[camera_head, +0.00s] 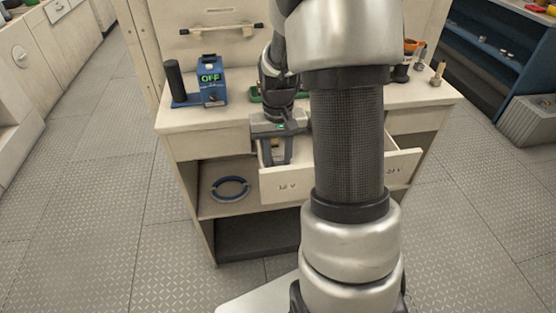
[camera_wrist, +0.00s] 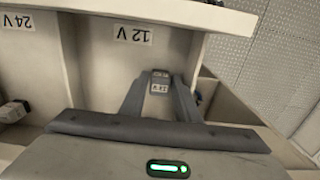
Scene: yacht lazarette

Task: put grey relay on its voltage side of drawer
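The open drawer (camera_head: 292,191) has a "12 V" label at its left and a "24 V" label at its right, partly behind my arm. In the wrist view both compartments show upside down, with the 12 V label (camera_wrist: 133,34) above my fingers. My gripper (camera_head: 275,158) points down inside the 12 V compartment. In the wrist view the small dark grey relay (camera_wrist: 160,77) with a white "12 V" label sits between the fingertips (camera_wrist: 161,92), which appear closed on its sides. Whether it touches the drawer floor is hidden.
A blue device reading "OFF" (camera_head: 210,80) stands on the worktop (camera_head: 190,118). A blue ring (camera_head: 230,188) lies on the shelf below. A small dark block (camera_wrist: 13,111) lies in the 24 V compartment (camera_wrist: 32,65). Brass-coloured parts (camera_head: 437,74) stand at the right.

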